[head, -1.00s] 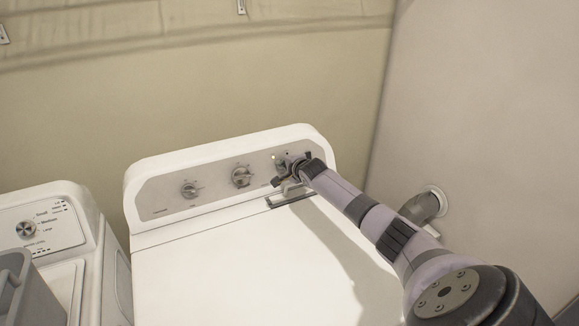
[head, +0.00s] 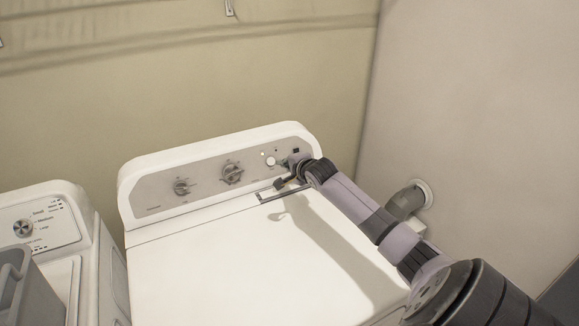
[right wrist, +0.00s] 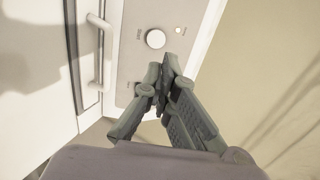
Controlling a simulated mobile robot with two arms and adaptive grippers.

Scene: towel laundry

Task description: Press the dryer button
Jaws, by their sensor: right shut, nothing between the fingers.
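The white dryer (head: 250,258) stands in the middle of the head view with a grey control panel (head: 205,178) along its back. The dryer button (head: 271,161), round and white, is near the panel's right end; it also shows in the right wrist view (right wrist: 155,39). A small light (head: 263,154) is beside it, pale in the right wrist view (right wrist: 179,30). My right gripper (head: 284,163) is just right of the button at the panel. In the right wrist view the gripper (right wrist: 163,72) is shut and empty, its tips below the uncovered button. My left gripper is not in view.
Two dark knobs (head: 231,173) are on the panel left of the button. A handle (head: 272,194) lies at the dryer top's back edge, close under my right gripper. A washer (head: 42,217) and a grey basket (head: 12,285) are at left. A pipe (head: 408,200) leaves the right wall.

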